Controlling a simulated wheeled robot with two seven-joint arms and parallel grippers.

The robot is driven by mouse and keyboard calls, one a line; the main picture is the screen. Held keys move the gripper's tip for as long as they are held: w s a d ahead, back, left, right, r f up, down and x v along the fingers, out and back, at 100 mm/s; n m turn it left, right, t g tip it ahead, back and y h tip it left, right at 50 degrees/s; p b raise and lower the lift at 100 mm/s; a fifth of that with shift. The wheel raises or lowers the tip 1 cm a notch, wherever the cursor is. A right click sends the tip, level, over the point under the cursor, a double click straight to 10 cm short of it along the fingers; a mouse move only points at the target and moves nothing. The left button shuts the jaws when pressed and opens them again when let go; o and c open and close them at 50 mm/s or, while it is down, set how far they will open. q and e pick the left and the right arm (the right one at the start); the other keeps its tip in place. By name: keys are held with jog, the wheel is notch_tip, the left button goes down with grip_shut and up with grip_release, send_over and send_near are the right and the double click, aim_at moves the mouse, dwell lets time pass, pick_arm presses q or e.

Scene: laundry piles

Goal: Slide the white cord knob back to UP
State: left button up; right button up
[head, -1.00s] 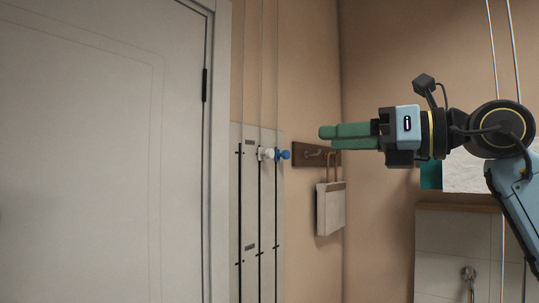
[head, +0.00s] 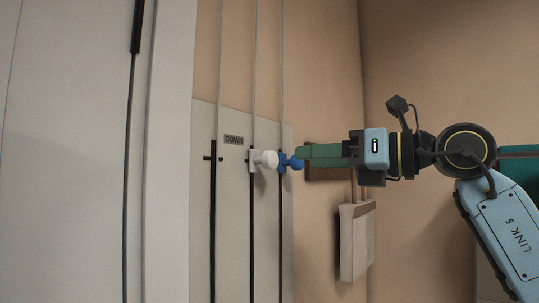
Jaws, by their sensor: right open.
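The white cord knob (head: 266,159) sits at the top of the middle dark slot of a pale wall panel (head: 230,230). A blue knob (head: 291,163) sits just right of it at about the same height. A label reading DOWN (head: 233,139) is near the top of the panel, left of the white knob. My right gripper (head: 299,153) has green fingers pointing left and is open and empty. Its tips appear beside the blue knob in the picture; I cannot tell whether they touch. The white knob is left of the tips. My left gripper is out of view.
Several cords run up the wall above the slots. A white door (head: 70,160) fills the left. The space in front of the panel's lower part looks clear.

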aim_at(274, 159)
jog(key=p+x, duration=0.2)
jog(key=x, duration=0.6)
jog(key=shift+w+a+p, duration=0.1)
jog(key=shift+w+p, duration=0.2)
jog(key=shift+p, duration=0.05)
jog(key=shift+w+a+f, duration=0.2)
jog(key=shift+w+a, duration=0.25)
jog(key=shift+a, duration=0.15)
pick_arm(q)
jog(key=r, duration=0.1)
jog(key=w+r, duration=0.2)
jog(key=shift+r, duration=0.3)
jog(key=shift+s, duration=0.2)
pick_arm(e)
jog(key=shift+c, duration=0.4)
jog(key=shift+c, duration=1.4)
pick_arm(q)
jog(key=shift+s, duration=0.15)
pick_arm(e)
grip_shut()
